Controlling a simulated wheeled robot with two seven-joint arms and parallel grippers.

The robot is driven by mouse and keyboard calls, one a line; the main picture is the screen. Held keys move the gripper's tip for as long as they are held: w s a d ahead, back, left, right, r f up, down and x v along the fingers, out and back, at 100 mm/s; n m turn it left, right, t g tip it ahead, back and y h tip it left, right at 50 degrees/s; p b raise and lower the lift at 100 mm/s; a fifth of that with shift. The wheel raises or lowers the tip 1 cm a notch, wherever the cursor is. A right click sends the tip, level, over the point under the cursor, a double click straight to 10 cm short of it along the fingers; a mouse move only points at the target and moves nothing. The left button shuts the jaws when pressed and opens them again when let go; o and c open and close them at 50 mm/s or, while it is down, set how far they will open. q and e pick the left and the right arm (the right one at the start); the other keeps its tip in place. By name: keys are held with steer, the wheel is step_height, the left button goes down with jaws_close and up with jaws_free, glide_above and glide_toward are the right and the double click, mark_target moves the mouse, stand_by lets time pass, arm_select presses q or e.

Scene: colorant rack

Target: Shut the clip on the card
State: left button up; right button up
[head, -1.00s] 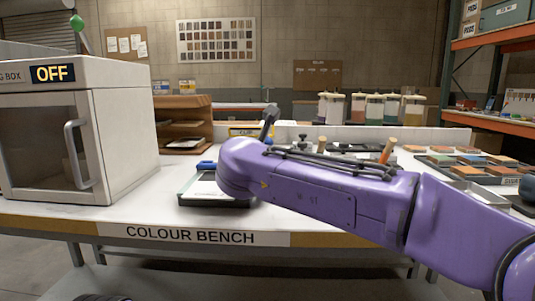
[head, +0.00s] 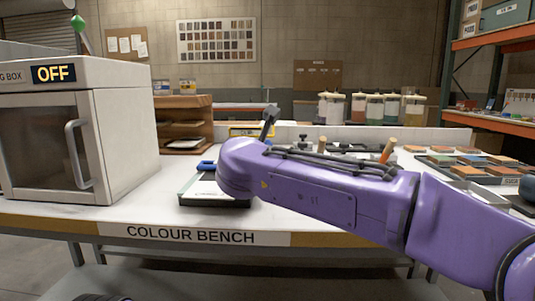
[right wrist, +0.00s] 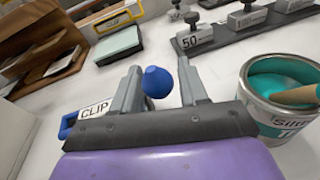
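The clipboard-like board (head: 208,199) lies at the bench's front edge, partly covered by my right arm. A blue part of the clip (head: 206,165) shows at its back edge. In the right wrist view, the clip's label (right wrist: 95,110) reads CLIP, and a blue ball knob (right wrist: 157,82) stands between the fingers. My right gripper (right wrist: 161,74) is open, with the knob nearer its left finger; I cannot tell whether they touch. The card itself is hidden in the wrist view. My left gripper is not in view.
A white box (head: 125,130) with an OFF display stands at the left. A paint tin (right wrist: 285,95) with a brush stands right of my gripper. A row of weights (right wrist: 245,28) and a green-topped pad (right wrist: 118,44) lie beyond. Bare white bench shows between them.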

steer(key=v, duration=1)
steer(key=shift+s+b, duration=0.25)
steer(key=shift+b, duration=0.05)
steer(key=shift+a, duration=0.2)
